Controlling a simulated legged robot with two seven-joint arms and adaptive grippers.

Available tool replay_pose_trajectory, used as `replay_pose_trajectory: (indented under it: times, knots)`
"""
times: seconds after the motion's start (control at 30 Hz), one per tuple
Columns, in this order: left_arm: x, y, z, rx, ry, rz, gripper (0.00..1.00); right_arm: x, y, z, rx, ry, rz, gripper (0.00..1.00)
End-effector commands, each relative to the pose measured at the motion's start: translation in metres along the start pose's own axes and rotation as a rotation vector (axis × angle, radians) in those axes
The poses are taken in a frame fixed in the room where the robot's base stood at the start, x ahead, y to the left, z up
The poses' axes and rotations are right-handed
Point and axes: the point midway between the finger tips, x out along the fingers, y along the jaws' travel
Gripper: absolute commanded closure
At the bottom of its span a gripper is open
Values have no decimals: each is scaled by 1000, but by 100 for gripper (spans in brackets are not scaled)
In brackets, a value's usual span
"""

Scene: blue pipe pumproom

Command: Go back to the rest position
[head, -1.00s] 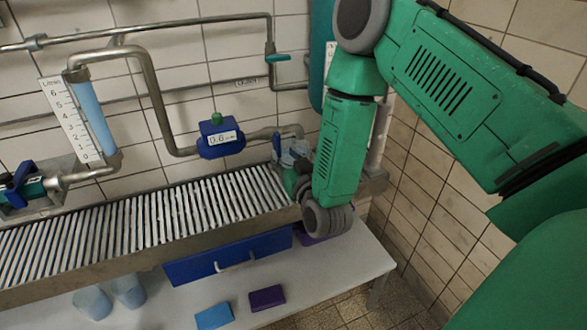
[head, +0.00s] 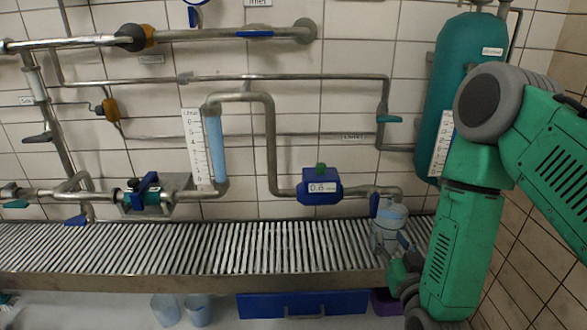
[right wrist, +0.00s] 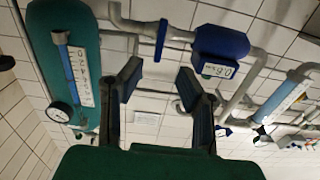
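My right arm (head: 462,240) reaches down at the right of the head view. My right gripper (head: 400,265) is small and partly hidden there, in front of the conveyor's right end. A clear, bluish container (head: 388,228) stands on the conveyor under the pipe outlet, just behind the gripper in the picture. Whether they touch cannot be told. In the right wrist view the two dark fingers of the right gripper (right wrist: 158,80) are spread wide, with nothing between them. That view appears upside down. My left gripper is not in view.
The roller conveyor (head: 190,246) runs along the tiled wall. Above it are pipes, a blue meter (head: 320,186) and a level tube (head: 215,147). A teal tank (head: 461,95) stands behind my right arm. Below are a blue drawer (head: 303,304) and two containers (head: 165,310).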

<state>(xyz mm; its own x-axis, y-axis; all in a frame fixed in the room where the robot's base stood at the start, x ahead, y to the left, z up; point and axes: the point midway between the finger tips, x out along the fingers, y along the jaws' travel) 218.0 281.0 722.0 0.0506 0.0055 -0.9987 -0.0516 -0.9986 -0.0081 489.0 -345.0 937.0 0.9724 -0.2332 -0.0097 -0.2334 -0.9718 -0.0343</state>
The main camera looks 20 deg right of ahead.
Motion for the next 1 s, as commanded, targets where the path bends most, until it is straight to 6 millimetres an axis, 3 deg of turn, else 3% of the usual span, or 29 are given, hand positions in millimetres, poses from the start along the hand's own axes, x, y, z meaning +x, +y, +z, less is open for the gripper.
replay_pose_trajectory:
  times: [0.13,0.27,0.4,0.53,0.6,0.73,0.83,1.0]
  knots:
    - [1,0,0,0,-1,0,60,-6,-6,19,-7,-79,-28,69]
    - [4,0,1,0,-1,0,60,-34,-21,78,-31,-338,-101,69]
    - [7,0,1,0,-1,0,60,-101,-28,156,-86,-736,-178,69]
    - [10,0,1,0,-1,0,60,-176,-18,204,-151,-1079,-209,69]
    - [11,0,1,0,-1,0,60,-212,-10,218,-184,-1230,-212,69]
    - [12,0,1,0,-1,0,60,-259,4,228,-232,-1419,-205,69]
    - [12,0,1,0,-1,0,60,-276,9,229,-249,-1487,-199,69]
    - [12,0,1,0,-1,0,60,-280,10,229,-253,-1506,-196,69]
